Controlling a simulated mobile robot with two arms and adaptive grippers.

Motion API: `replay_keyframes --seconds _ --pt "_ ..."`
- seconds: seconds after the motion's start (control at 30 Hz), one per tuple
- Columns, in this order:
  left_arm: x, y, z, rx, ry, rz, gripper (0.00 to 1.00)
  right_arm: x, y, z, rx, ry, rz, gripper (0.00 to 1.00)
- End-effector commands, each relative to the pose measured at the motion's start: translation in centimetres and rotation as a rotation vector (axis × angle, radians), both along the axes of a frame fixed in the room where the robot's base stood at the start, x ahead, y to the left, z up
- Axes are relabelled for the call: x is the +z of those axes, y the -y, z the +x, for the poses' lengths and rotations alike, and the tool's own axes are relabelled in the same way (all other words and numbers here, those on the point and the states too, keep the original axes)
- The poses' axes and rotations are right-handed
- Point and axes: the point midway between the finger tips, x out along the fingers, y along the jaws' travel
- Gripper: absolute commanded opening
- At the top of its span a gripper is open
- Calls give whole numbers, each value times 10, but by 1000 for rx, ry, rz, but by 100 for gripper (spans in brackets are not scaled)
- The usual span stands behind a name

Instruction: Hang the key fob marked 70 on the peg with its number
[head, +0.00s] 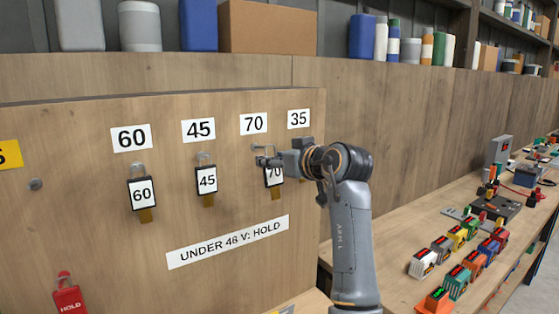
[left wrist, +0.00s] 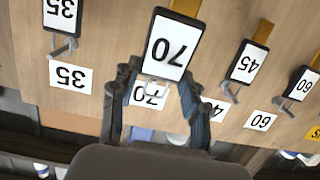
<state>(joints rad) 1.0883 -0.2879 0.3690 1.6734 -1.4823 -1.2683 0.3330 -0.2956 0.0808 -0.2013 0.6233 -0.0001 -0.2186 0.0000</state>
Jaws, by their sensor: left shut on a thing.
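The key fob marked 70 (head: 274,176) is black-framed with a white face and a brown tab. It hangs upright under my left gripper (head: 268,158), just below the 70 label (head: 254,123). In the left wrist view the fob (left wrist: 168,46) shows large, its top end between the fingers of my left gripper (left wrist: 156,88), which is shut on it. The 70 label (left wrist: 150,95) shows partly behind the fingers. My right gripper is not in view.
Fobs 60 (head: 142,193) and 45 (head: 207,181) hang on pegs to the left. The 35 fob (left wrist: 61,14) hangs on its peg, mostly hidden in the head view. A red HOLD tag (head: 68,299) hangs lower left. A bench (head: 385,254) with several coloured blocks stands right.

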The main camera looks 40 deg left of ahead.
Motion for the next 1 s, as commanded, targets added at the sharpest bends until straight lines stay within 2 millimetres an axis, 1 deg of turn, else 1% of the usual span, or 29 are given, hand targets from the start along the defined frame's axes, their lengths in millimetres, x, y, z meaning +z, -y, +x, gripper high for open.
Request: replay_keyframes --seconds 0.6,0.8,1.0 --pt "-2 -36 10 1 0 0 8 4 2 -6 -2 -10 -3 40" --pt "-5 -43 12 1 0 0 8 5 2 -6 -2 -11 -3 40" --pt "-6 -46 13 0 1 0 8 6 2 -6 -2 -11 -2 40"
